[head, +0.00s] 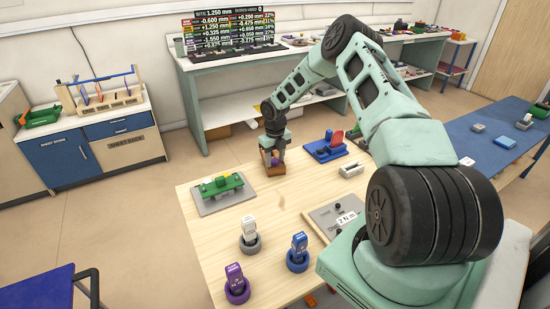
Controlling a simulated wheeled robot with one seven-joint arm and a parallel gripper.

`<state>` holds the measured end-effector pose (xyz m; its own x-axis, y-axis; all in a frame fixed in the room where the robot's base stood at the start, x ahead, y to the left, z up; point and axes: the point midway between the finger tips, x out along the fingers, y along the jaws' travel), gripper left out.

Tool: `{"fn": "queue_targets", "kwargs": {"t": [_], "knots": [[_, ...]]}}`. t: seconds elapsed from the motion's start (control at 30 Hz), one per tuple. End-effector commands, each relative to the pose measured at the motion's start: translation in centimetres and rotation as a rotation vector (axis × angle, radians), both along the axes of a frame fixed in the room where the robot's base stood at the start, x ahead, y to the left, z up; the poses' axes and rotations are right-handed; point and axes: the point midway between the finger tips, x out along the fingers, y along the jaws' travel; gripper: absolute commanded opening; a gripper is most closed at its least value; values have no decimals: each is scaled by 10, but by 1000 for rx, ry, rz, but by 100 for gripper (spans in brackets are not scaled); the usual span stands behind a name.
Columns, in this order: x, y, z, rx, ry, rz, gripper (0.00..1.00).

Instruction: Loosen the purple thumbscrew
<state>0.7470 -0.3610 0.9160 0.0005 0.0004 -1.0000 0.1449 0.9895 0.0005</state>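My gripper (274,152) points straight down at the far edge of the light wooden table. It is at a small brown wooden block or fixture (276,171). A small purple spot (275,161) shows at the fingertips, over the brown fixture; it may be the purple thumbscrew, but it is mostly hidden by the fingers. I cannot tell whether the fingers are closed on it or only around it.
A green fixture on a grey plate (222,187) lies left of the gripper, a blue fixture (325,149) right of it. Grey, blue and purple holders (237,291) with upright pieces stand at the near left. A plate marked 2 N m (331,223) lies nearer. The table middle is clear.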

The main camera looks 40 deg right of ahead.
Motion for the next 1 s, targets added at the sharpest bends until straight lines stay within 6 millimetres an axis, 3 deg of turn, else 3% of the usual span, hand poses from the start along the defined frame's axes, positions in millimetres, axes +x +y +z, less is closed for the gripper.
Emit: {"fn": "queue_targets", "kwargs": {"t": [0.37,1.0], "knots": [[0,0,2,0,0,-2,52],[0,0,41,0,0,-3,52]]}}
